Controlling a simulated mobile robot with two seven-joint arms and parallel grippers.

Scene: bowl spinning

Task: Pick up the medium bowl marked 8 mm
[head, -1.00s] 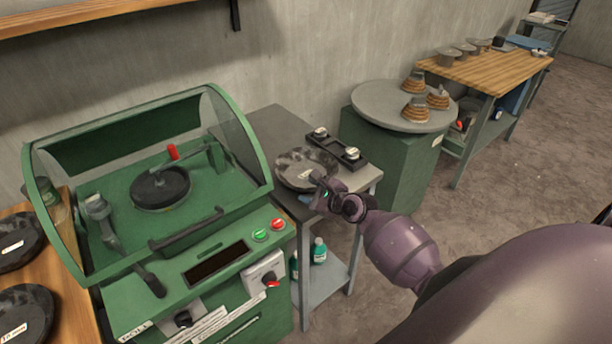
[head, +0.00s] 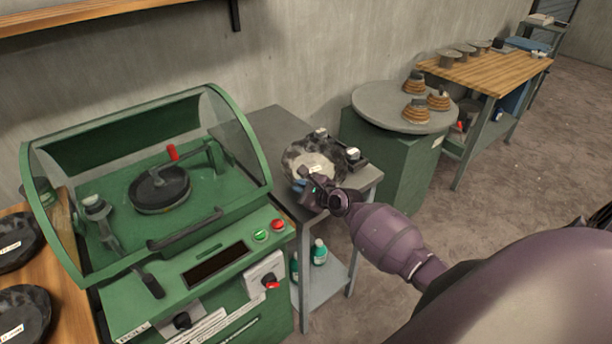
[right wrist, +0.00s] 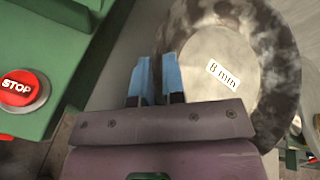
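The medium bowl (head: 303,162) has a mottled dark rim and a pale centre. It is over the small grey side table, tilted toward me. The right wrist view shows the same bowl (right wrist: 207,95) with a label reading "8 mm". My right gripper (head: 301,186) is at the bowl's near edge. In the wrist view, the blue fingertips of the gripper (right wrist: 160,75) are close together with the bowl's left rim between them. The fingers hide that part of the rim. My left gripper is not in view.
A black holder with knobs (head: 352,155) is behind the bowl. Two dark labelled discs (head: 20,310) lie at far left. A round grey table (head: 380,105) bears stacked brown pieces.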

